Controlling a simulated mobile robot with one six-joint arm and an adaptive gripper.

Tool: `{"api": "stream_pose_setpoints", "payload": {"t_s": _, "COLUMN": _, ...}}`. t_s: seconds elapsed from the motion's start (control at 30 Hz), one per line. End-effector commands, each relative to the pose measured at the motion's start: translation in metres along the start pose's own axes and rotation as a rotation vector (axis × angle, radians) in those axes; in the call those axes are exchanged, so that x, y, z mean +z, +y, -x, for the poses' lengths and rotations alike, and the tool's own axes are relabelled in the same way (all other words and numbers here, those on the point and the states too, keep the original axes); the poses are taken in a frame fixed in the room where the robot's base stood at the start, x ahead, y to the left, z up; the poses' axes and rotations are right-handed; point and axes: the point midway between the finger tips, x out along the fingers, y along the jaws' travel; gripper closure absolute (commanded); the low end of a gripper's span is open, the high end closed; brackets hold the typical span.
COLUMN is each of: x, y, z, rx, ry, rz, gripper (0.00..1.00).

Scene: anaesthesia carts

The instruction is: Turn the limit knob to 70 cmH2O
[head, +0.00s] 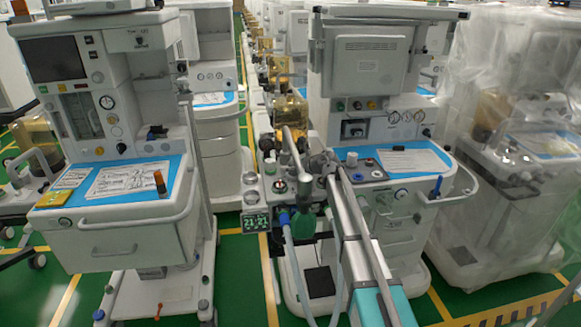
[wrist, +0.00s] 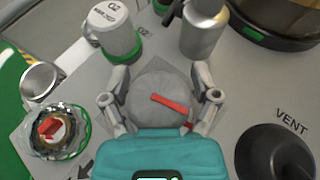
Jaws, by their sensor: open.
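A round grey knob (wrist: 150,95) with a red pointer bar sits at the middle of the wrist view; it appears to be the limit knob. The red bar slants slightly down to the right. No cmH2O scale or number is readable around it. My gripper (wrist: 160,88) is open, with one finger on each side of the knob. I cannot tell whether the fingers touch it. The teal gripper body covers the knob's near side. In the head view my gripper (head: 323,163) is over the cart's left block, and the knob cannot be made out there.
Around the knob stand a white O2-marked fitting (wrist: 108,35), a metal cylinder (wrist: 203,30), a clear-ringed dial with a red centre (wrist: 52,130) and a black round part (wrist: 272,152) by the word VENT. A display (head: 256,222) hangs below. Another cart (head: 120,225) stands left.

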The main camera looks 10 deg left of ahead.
Motion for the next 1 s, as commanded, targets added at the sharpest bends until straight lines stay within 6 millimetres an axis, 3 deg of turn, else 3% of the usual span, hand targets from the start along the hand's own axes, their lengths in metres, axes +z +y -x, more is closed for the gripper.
{"api": "stream_pose_setpoints", "payload": {"t_s": 0.03, "x": 0.0000, "y": 0.0000, "z": 0.0001, "rx": 0.000, "ry": 0.000, "rz": 0.000, "gripper": 0.21}}
{"api": "stream_pose_setpoints", "payload": {"t_s": 0.3, "x": 0.0000, "y": -0.0002, "z": 0.0002, "rx": 0.000, "ry": 0.000, "rz": 0.000, "gripper": 0.71}}
{"api": "stream_pose_setpoints", "payload": {"t_s": 0.4, "x": 0.0000, "y": -0.0003, "z": 0.0001, "rx": -0.001, "ry": 0.000, "rz": 0.000, "gripper": 0.86}}
{"api": "stream_pose_setpoints", "payload": {"t_s": 0.67, "x": -0.0006, "y": -0.0004, "z": 0.0003, "rx": -0.047, "ry": 0.003, "rz": -0.019, "gripper": 0.86}}
{"api": "stream_pose_setpoints", "payload": {"t_s": 1.0, "x": -0.0008, "y": -0.0043, "z": 0.0007, "rx": -0.223, "ry": 0.003, "rz": -0.090, "gripper": 0.86}}
